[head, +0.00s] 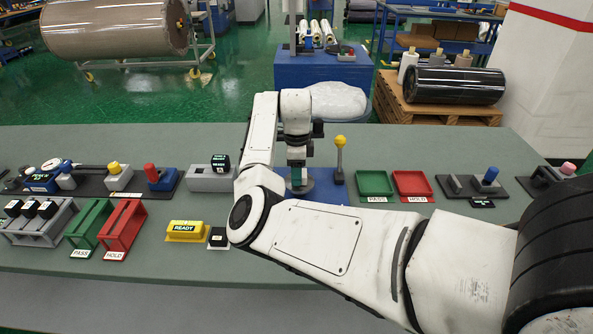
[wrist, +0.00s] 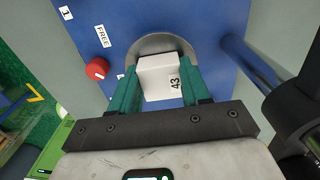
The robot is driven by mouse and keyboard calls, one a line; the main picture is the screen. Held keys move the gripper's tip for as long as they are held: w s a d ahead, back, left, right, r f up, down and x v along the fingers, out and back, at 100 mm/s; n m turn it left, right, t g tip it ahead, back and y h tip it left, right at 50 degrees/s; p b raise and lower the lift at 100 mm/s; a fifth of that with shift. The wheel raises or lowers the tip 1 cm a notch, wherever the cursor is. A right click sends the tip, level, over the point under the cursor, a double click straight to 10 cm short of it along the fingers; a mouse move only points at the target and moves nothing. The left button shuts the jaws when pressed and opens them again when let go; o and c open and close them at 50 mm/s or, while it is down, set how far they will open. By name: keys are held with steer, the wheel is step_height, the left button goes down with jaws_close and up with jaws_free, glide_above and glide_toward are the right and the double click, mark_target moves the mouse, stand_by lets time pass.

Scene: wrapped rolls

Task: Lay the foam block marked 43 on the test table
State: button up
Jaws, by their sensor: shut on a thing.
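The white foam block (wrist: 158,80) marked 43 is between the teal fingers of my gripper (wrist: 160,68) in the wrist view. The gripper is shut on it, and the 43 reads sideways on its face. Just past the block is a grey round plate (wrist: 160,41) on a blue base (wrist: 185,17), partly hidden by the block and fingers. I cannot tell whether the block touches the plate. In the head view my gripper (head: 297,182) points down over the same plate and blue base (head: 335,193); the block is not clear there.
A red button (wrist: 97,68) and a FREE label (wrist: 104,35) are on the base. A yellow-topped post (head: 340,143) stands close right of my gripper. Green PASS (head: 376,175) and red HOLD (head: 412,175) trays lie further right. A yellow READY block (head: 186,228) is at front left.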

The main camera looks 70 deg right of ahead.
steer(key=o, duration=1.3)
steer(key=shift+c, duration=0.2)
step_height(320, 180, up, 11)
steer(key=b, duration=0.1)
steer(key=shift+b, duration=0.35)
steer(key=shift+f, duration=0.1)
